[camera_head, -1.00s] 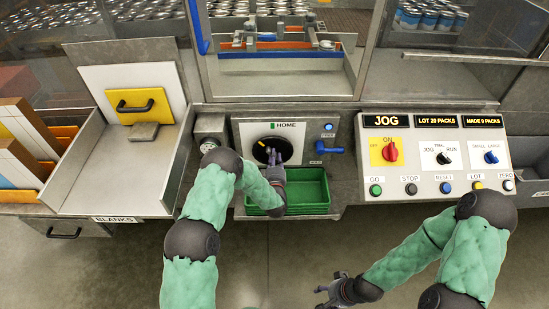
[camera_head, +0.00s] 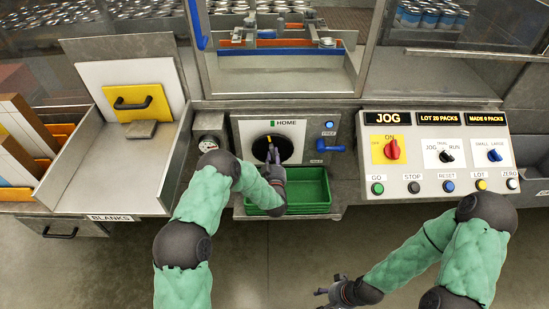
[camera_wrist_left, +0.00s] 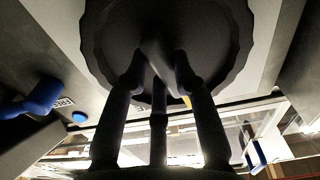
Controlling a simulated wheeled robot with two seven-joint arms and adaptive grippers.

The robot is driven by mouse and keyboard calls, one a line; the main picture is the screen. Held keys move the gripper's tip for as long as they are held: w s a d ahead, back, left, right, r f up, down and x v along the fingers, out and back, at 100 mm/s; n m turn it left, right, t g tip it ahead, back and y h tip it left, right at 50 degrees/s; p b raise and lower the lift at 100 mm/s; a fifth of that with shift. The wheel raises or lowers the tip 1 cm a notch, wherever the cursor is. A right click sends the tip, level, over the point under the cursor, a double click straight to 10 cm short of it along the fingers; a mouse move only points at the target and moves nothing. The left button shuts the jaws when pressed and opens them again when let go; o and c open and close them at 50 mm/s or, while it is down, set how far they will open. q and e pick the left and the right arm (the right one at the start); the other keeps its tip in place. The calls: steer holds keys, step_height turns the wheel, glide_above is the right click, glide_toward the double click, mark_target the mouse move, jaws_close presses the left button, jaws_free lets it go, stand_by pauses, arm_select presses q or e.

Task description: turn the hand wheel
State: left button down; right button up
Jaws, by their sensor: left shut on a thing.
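The hand wheel (camera_head: 263,151) is a dark round disc on the white panel marked HOME, with a small yellow mark near its top. In the left wrist view the wheel (camera_wrist_left: 205,25) fills the upper middle, with a scalloped rim and a handle (camera_wrist_left: 155,52) sticking out. My left gripper (camera_head: 273,154) is at the wheel's front; its fingers (camera_wrist_left: 158,75) are closed around the handle. The fingers partly hide the handle and the wheel. My right gripper (camera_head: 322,297) hangs empty over the floor, its fingers apart, away from the wheel.
A green tray (camera_head: 312,190) sits just below the wheel. A blue lever (camera_head: 331,149) is right of it, and a gauge (camera_head: 208,144) left. The control panel (camera_head: 430,165) is farther right. The blanks bin (camera_head: 118,190) is at left. The floor in front is open.

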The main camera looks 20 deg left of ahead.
arm_select(q)
steer(key=shift+m, duration=0.6)
steer(key=c, duration=1)
jaws_free()
steer(key=v, duration=1.2)
